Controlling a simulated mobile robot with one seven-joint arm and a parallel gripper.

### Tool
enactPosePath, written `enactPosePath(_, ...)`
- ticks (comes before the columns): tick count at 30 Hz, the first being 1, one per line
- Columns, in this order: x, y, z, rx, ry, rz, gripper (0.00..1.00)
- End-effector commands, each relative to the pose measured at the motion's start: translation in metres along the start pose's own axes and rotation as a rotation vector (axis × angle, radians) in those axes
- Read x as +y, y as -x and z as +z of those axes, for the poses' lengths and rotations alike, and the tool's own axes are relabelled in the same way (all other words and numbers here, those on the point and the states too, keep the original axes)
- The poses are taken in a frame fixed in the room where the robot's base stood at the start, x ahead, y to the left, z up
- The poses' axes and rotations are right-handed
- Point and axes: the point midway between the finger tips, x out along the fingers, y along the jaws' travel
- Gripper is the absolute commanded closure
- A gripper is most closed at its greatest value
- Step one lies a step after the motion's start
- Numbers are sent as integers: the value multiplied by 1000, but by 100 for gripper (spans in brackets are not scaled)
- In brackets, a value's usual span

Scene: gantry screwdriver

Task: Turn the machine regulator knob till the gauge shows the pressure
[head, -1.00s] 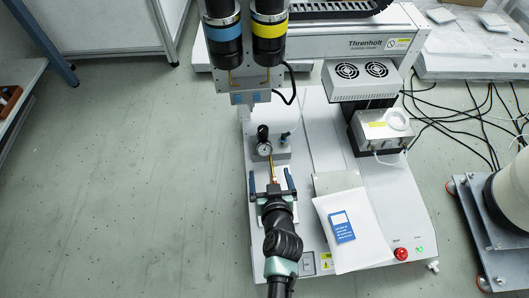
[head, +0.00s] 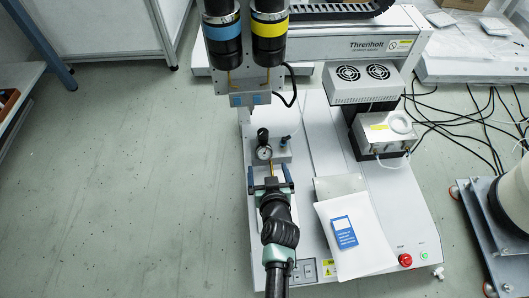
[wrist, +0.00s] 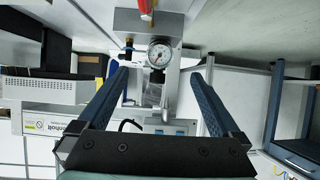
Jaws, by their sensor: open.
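The regulator's round white-faced gauge (head: 264,153) sits on a small grey block (head: 283,151) at the left side of the machine. The black knob (head: 262,134) is just beyond the gauge. My gripper (head: 270,175) is open and empty, on the near side of the gauge and apart from it. In the wrist view the gauge (wrist: 159,53) lies ahead, between and beyond the fingertips (wrist: 160,82). Its dark needle is visible, but the numbers are too small to read. A dark part shows at the gauge's lower edge there; I cannot tell whether it is the knob.
The blue- and yellow-banded screwdriver units (head: 246,40) hang beyond the regulator. White sheets (head: 352,255) with a blue card (head: 343,232) lie right of my arm. A red button (head: 405,260) is at the machine's front right. Open floor (head: 130,190) lies to the left.

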Motion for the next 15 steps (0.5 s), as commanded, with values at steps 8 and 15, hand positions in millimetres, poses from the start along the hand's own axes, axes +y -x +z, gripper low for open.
enactPosePath(8, 0, 35, -3, -2, -1, 0, 0)
enactPosePath(15, 0, 78, -2, -2, 0, 0, 0)
